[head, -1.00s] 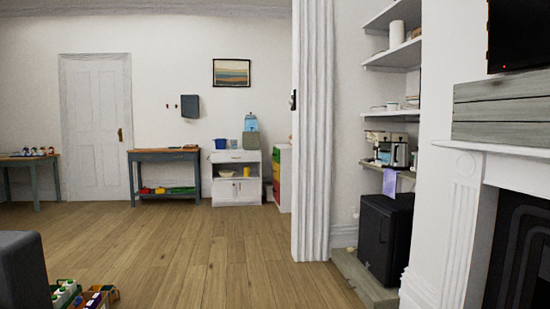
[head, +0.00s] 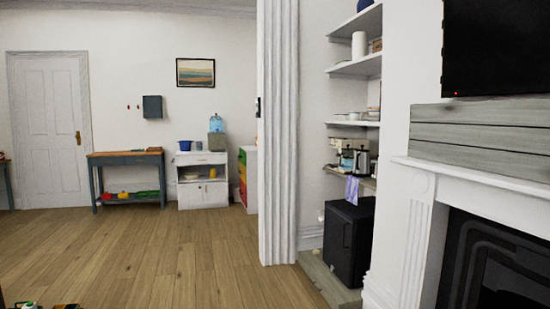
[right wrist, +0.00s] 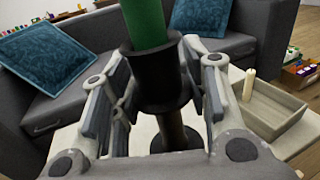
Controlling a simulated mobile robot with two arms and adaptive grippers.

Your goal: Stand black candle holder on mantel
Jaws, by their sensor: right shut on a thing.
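The white mantel (head: 490,180) runs above the fireplace at the right of the head view. The part of its shelf in view looks bare. My right gripper (right wrist: 157,95) is shut on the black candle holder (right wrist: 152,75) in the right wrist view. The holder has a wide cup on top, with a green candle (right wrist: 146,22) standing in it, and a stem running down between the fingers. Its lower part is partly hidden by my gripper. Neither gripper shows in the head view.
A TV (head: 498,48) and a grey plank panel (head: 480,130) are above the mantel. The wooden floor (head: 150,260) ahead is mostly clear. A grey sofa (right wrist: 60,95) and a wooden tray (right wrist: 268,108) with a pale candle show in the right wrist view.

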